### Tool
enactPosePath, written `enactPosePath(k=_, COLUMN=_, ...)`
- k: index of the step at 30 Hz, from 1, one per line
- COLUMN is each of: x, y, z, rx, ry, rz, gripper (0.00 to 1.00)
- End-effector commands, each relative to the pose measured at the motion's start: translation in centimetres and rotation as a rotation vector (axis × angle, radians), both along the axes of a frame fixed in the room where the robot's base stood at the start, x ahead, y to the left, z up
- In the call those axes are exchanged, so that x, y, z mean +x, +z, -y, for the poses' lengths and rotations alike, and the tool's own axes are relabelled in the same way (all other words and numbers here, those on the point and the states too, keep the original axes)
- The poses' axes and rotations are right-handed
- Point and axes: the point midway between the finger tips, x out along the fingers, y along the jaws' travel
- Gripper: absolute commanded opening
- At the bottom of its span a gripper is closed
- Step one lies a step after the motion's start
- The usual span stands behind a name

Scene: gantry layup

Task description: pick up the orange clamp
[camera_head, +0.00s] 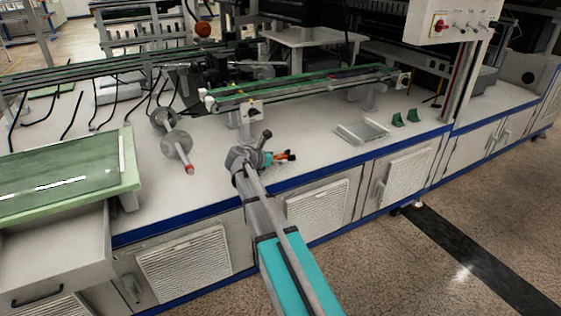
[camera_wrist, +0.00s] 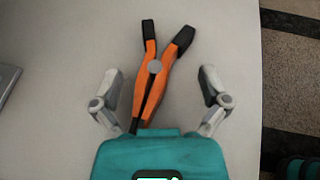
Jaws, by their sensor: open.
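The orange clamp (camera_wrist: 152,80) lies on the light grey worktop in the wrist view, with black tips pointing away from me and a round grey pivot in its middle. My gripper (camera_wrist: 160,100) is open, with one finger on each side of the clamp and apart from it. The clamp's near end is hidden behind the teal gripper body. In the head view, the orange clamp (camera_head: 284,156) shows as a small patch beside my gripper (camera_head: 274,155), near the worktop's front edge. The head view is too small to tell the height of my gripper above the worktop.
A shallow metal tray (camera_head: 362,132) and two green brackets (camera_head: 405,117) stand to the right on the worktop. A rod with round discs (camera_head: 176,146) is to the left. A green-topped conveyor rail (camera_head: 310,86) runs behind. The worktop's blue front edge (camera_head: 330,167) is close.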

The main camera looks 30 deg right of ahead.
Motion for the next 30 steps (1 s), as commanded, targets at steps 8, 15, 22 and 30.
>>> enactPosePath(k=8, x=0.31, y=-0.42, z=1.02, rx=0.000, ry=0.000, rz=-0.001, gripper=0.95)
enactPosePath(k=15, x=0.29, y=-0.40, z=1.00, rx=0.000, ry=0.000, rz=-0.001, gripper=0.95)
enactPosePath(k=22, x=0.26, y=-0.40, z=1.05, rx=0.000, ry=-0.001, rz=0.000, gripper=0.92)
enactPosePath(k=30, x=0.26, y=-0.40, z=1.05, rx=0.000, ry=-0.001, rz=0.000, gripper=0.41)
